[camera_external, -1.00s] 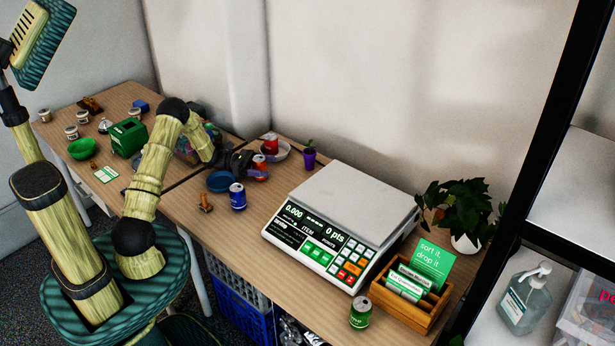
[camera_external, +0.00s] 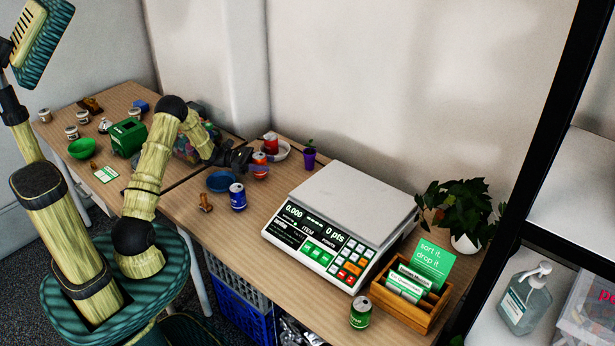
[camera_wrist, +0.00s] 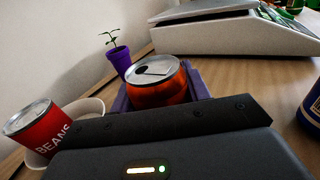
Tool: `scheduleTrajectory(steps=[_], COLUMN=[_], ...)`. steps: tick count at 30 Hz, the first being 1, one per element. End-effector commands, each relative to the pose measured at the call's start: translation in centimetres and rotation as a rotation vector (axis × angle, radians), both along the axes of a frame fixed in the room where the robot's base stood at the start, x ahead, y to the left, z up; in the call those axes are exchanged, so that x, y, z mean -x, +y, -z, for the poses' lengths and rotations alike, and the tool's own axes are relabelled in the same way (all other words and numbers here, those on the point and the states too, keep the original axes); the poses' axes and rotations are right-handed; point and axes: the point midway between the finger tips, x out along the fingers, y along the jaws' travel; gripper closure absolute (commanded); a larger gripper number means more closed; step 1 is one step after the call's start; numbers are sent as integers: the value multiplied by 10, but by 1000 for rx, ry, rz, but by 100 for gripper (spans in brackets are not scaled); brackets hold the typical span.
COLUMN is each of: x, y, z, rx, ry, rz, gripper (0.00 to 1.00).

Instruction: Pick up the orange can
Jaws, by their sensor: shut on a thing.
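The orange can (camera_external: 260,159) stands upright near the back of the table, left of the scale. My gripper (camera_external: 257,166) is around it and shut on it. In the wrist view the orange can (camera_wrist: 157,84) shows its silver top and orange side between the purple fingers; its lower part is hidden by the gripper body. I cannot tell whether its base is off the table.
A red beans can (camera_wrist: 38,125) sits in a white bowl (camera_external: 283,152) close behind. A purple plant pot (camera_external: 309,159), a blue plate (camera_external: 221,182) and a blue can (camera_external: 237,197) are near. The large scale (camera_external: 345,210) stands to the right.

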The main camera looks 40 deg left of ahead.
Motion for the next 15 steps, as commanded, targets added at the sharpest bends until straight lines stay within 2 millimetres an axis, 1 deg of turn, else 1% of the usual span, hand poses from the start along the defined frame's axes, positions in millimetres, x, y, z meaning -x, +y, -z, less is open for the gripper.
scheduleTrajectory(steps=[1,9,12,15], x=[0,0,0,0], y=[0,1,1,0], z=[-10,-63,-78,-86], rx=[-1,-1,-1,-1], ry=[-3,-3,-2,0], rz=[-1,-1,-1,-1], gripper=[79,79,79,79])
